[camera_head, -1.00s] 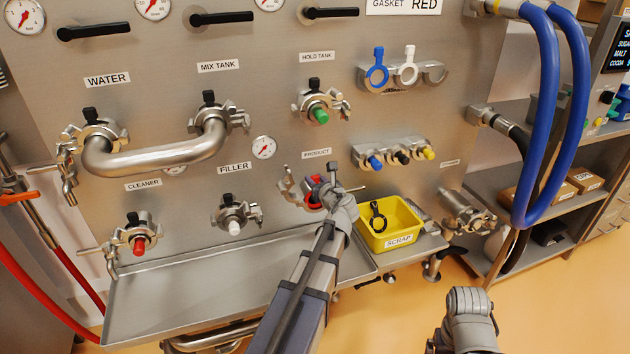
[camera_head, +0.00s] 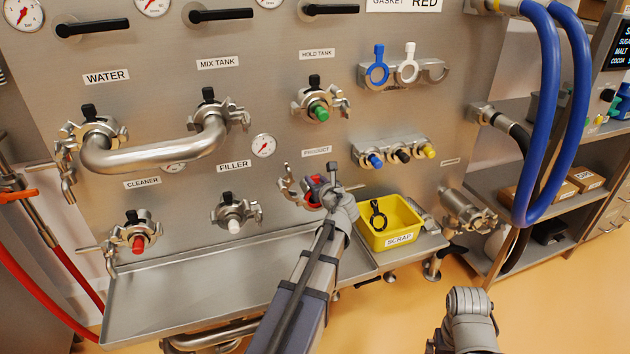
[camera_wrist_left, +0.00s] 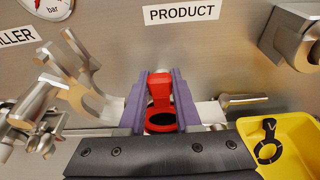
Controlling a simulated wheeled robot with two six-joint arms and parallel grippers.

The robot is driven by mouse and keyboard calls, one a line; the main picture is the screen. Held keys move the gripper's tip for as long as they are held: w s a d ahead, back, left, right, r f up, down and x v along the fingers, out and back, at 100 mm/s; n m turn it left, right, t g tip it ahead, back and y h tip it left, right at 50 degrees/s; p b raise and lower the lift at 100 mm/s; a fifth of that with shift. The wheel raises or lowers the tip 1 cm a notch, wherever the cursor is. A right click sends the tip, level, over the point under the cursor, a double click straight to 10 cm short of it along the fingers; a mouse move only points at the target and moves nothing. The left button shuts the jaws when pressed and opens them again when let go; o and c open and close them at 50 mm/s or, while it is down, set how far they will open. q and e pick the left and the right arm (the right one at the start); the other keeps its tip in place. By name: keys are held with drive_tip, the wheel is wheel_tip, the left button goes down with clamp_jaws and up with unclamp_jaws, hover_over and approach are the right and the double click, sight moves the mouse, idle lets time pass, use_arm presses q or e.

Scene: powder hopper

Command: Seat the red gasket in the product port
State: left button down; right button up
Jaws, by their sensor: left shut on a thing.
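The red gasket (camera_wrist_left: 160,88), a ring with an upright tab, stands between the purple fingers of my left gripper (camera_wrist_left: 161,104). My left gripper (camera_head: 318,190) is shut on it at the product port, below the PRODUCT label (camera_wrist_left: 182,12). Red also shows beside the fingers in the head view. The port's face is mostly hidden behind the gasket and fingers, so I cannot tell whether the gasket touches or sits in it. An open steel clamp (camera_wrist_left: 75,88) hangs at the port's left. My right arm shows at the lower right of the head view, but its fingers do not.
A yellow scrap bin (camera_head: 406,236) with a black gasket (camera_head: 378,215) in it stands right of my left gripper. Blue and white gaskets hang on a rack (camera_head: 433,73) above. Capped fittings (camera_head: 403,153) sit between. A steel tray (camera_head: 200,285) lies below, its surface clear.

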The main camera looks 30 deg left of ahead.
use_arm(q)
drive_tip(key=shift+w+a, duration=0.15)
drive_tip(key=c, duration=0.5)
unclamp_jaws()
drive_tip(key=shift+p+v, duration=0.95)
drive_tip(key=shift+v, duration=3)
